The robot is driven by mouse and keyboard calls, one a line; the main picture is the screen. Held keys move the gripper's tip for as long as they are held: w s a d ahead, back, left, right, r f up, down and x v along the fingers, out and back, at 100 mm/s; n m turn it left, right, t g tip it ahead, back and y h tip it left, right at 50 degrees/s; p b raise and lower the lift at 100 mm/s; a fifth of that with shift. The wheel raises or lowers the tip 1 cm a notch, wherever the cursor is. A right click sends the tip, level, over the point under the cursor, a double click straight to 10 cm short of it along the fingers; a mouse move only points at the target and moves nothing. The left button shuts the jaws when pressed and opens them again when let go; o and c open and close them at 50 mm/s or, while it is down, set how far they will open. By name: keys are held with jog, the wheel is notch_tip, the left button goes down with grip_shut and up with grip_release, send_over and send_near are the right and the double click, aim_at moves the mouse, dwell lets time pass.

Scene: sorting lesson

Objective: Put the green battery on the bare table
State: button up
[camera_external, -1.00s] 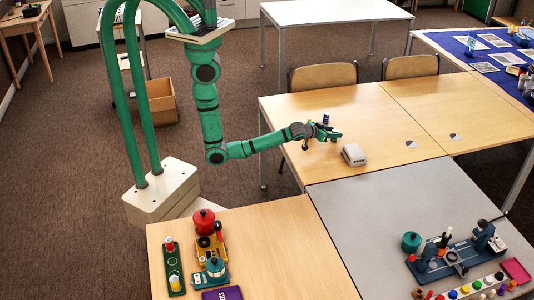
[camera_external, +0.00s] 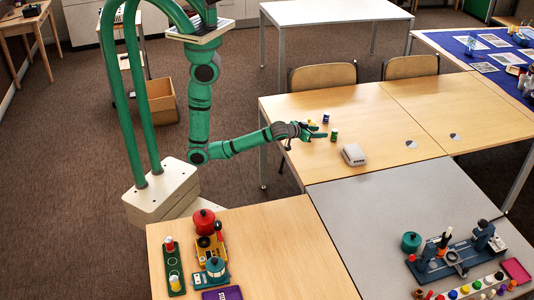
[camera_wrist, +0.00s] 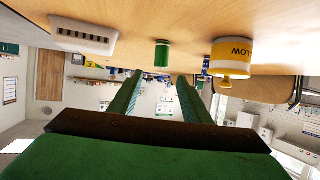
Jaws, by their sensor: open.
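The green battery (camera_external: 334,135) stands upright on the bare light-wood table (camera_external: 375,108), a little left of a white box. In the upside-down wrist view the green battery (camera_wrist: 162,53) shows beyond the fingertips, roughly in line with the gap between them. My gripper (camera_external: 320,134) is just left of the battery, low over the table. In the wrist view my gripper (camera_wrist: 160,80) has its two green fingers apart with nothing between them.
The white box (camera_external: 353,154) lies right of the battery and also shows in the wrist view (camera_wrist: 84,34). A yellow labelled container (camera_wrist: 231,57) stands close beside the battery. A small blue-topped item (camera_external: 326,118) stands behind. The table's right side is clear.

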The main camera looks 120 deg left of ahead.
jog(key=d+f+m+t+h, duration=0.1)
jog(key=d, duration=0.3)
jog(key=s+d+f+m+t+h, duration=0.1)
jog(key=d+f+m, duration=0.1)
jog(key=d, duration=0.3)
jog(key=d+f+m+t+h, duration=0.1)
jog(key=d+t, duration=0.1)
jog(key=d, duration=0.3)
jog(key=shift+s+f+m+h, duration=0.15)
jog(key=shift+f+m+h, duration=0.15)
jog(key=shift+f+m, duration=0.1)
jog(key=s+d+r+m+t+h, duration=0.1)
jog(key=s+d+m+t+h, duration=0.15)
jog(key=s+d, duration=0.45)
jog(key=s+d+r+m+t+h, duration=0.2)
jog(key=s+d+m+h, duration=0.15)
jog(key=d, duration=0.65)
jog(key=s+d+r+m+h, duration=0.1)
jog(key=s+d+r+h, duration=0.1)
jog(key=s+d+r, duration=0.2)
jog(key=s+r+t, duration=0.1)
jog(key=s+r, duration=0.1)
jog(key=s, duration=0.2)
jog(key=shift+m, duration=0.4)
